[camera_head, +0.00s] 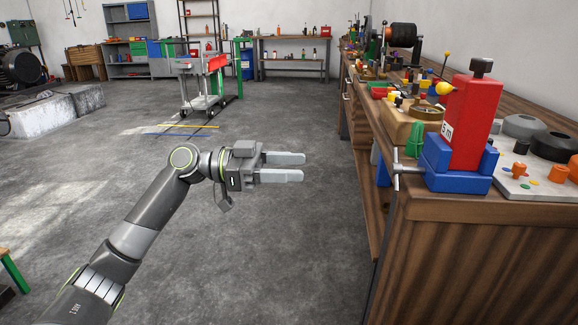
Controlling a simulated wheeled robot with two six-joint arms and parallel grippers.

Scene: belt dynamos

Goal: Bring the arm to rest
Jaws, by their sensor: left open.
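My left arm (140,232) comes in from the lower left and reaches up and to the right over the open floor. My left gripper (303,167) points right with its two fingers apart and nothing between them. It is clear of the workbench (450,208), with a gap of floor between the fingertips and the bench. My right gripper is not in view.
A blue vise (455,178) with a red block (474,120) in it stands at the bench's near corner. A grey tray (535,188) with small parts lies beside it. A cart (198,88) and shelves (130,38) stand far back. The grey floor (270,250) is clear around my arm.

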